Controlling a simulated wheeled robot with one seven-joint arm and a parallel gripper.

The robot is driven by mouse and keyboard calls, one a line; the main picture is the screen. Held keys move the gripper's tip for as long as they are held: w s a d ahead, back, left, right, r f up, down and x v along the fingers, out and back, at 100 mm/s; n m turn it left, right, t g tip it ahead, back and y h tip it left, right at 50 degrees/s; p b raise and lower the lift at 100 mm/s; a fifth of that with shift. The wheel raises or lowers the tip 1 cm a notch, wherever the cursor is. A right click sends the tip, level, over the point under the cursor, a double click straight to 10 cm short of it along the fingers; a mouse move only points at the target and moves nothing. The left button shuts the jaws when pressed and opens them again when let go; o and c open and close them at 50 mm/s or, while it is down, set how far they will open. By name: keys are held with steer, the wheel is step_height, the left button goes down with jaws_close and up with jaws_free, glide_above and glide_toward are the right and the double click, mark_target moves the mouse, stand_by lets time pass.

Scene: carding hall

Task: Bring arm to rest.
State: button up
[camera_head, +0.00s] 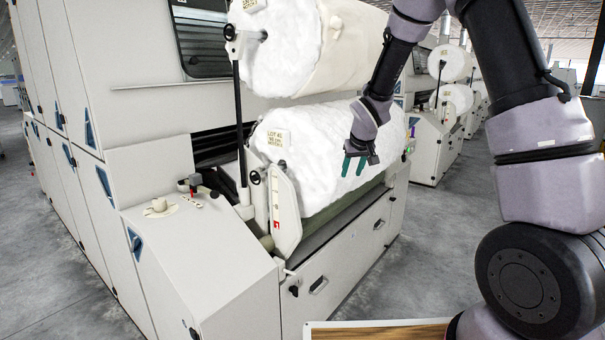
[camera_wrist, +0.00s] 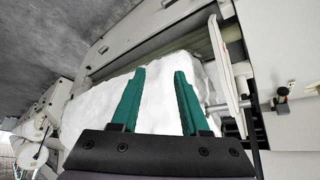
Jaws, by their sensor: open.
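My gripper (camera_head: 354,163) has green fingers. It hangs in front of the lower white fibre roll (camera_head: 315,178) of the carding machine. In the wrist view the two fingers of my gripper (camera_wrist: 157,100) stand apart with nothing between them. The white roll (camera_wrist: 158,112) lies behind them. I cannot tell whether the fingers touch the roll. My arm reaches in from the right side of the head view, with its forearm sloping down to the gripper.
The carding machine (camera_head: 240,265) fills the left and middle, with an upper roll (camera_head: 285,50) above. A black lever (camera_head: 240,120) and a pale side plate (camera_head: 283,205) stand left of the lower roll. Grey floor (camera_head: 440,245) is open to the right. A wood-topped surface (camera_head: 375,332) shows at the bottom.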

steer(key=s+d+r+m, duration=0.2)
steer(key=s+d+r, duration=0.2)
steer(key=s+r, duration=0.35)
steer(key=s+d+r+m, duration=0.2)
steer(key=s+d+r, duration=0.3)
steer(key=r, duration=0.4)
steer(key=s+r+m, duration=0.1)
steer(key=s+r, duration=0.2)
steer(key=s, duration=0.7)
steer(key=s+r+m+y, duration=0.1)
steer(key=s+r, duration=0.2)
steer(key=s, duration=0.7)
steer(key=shift+s+d+r+t, duration=0.15)
steer(key=shift+s+d+t, duration=0.05)
steer(key=shift+s+t, duration=0.2)
steer(key=shift+w, duration=0.2)
